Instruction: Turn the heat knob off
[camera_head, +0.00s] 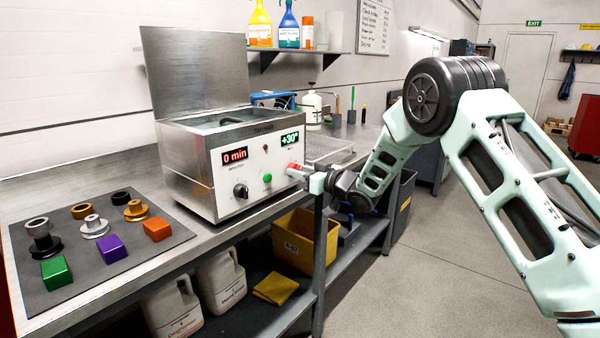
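A steel ultrasonic-cleaner-like bath (190,175) stands on the bench with its lid (195,68) raised. Its white front panel has a red display (235,156) reading 0 min above a dark knob (240,190), a green button (267,179), and a green display (289,139) reading about +30°. Finger gap and contact are too small to tell.
A grey mat (170,248) with metal parts and coloured blocks lies left of the bath. A wire basket (325,149) is behind my gripper. A yellow bin (300,240) and white jugs (222,275) stand on the lower shelf.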

